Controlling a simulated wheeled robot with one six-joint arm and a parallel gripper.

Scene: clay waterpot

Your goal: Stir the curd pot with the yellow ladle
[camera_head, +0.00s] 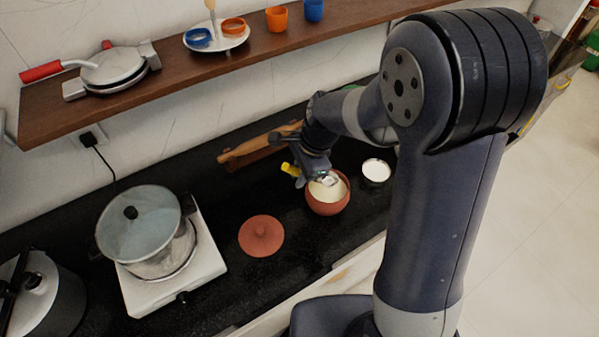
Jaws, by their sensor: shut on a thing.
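The curd pot (328,205) is a round terracotta pot with white curd in it, standing on the black counter. My gripper (308,177) is over the pot's back left rim, shut on the yellow ladle (290,169). The ladle's yellow handle end sticks out to the left of the jaws. The ladle's lower part is mostly hidden by my gripper, so I cannot tell how deep it sits in the curd. A terracotta lid (261,236) lies on the counter to the left of the pot.
A small bowl of white stuff (376,171) stands right of the pot. A wooden rolling pin (259,145) lies behind. A lidded steel pot (140,226) sits on a white stove (205,262) at left. A wooden shelf (180,95) runs above the counter.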

